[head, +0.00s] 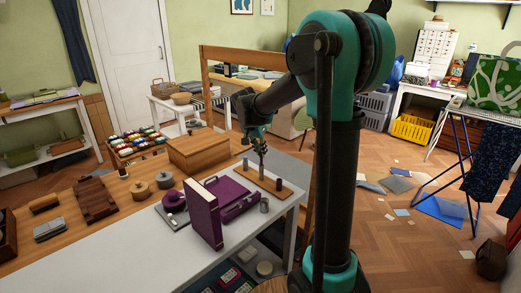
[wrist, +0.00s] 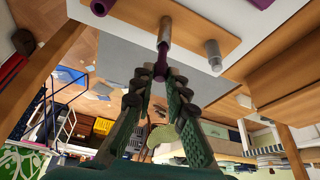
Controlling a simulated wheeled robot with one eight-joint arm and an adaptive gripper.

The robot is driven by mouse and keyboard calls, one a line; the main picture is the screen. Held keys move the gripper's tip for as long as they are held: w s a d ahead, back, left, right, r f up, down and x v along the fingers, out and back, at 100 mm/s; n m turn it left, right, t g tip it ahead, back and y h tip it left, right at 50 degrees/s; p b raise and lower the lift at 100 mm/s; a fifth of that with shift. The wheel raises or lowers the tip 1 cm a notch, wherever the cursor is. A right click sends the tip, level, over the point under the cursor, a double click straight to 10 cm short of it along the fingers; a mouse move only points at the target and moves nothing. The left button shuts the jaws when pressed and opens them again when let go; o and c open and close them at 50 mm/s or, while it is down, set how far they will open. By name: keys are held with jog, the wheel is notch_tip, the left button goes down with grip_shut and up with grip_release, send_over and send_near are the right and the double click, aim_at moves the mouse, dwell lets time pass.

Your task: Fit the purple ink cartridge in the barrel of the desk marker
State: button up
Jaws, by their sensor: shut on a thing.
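My gripper (wrist: 160,76) is shut on the purple ink cartridge (wrist: 162,58), which sticks out past the fingertips in the wrist view. The cartridge's far end meets the mouth of a grey metal barrel (wrist: 166,30), roughly in line with it. I cannot tell how much of it is inside. The barrel stands on a wooden board (wrist: 125,17). A second, paler metal cylinder (wrist: 213,52) and a purple hollow piece (wrist: 100,6) are on the same board. In the head view my gripper (head: 262,151) is above the board (head: 258,179); the cartridge is too small to make out there.
A purple binder (head: 203,213) stands upright left of the board, near a purple case (head: 238,200). A wooden box (head: 199,150) is behind to the left. The table's white front area (head: 110,255) is clear. The table edge lies right of the board.

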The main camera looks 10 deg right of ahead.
jog(key=shift+f, duration=1.8)
jog(key=o, duration=0.8)
jog(key=shift+r, duration=0.1)
jog(key=v, duration=1.1)
jog(key=shift+s+a+r, duration=0.1)
jog(key=shift+s+r, duration=0.05)
jog(key=shift+r, duration=0.2)
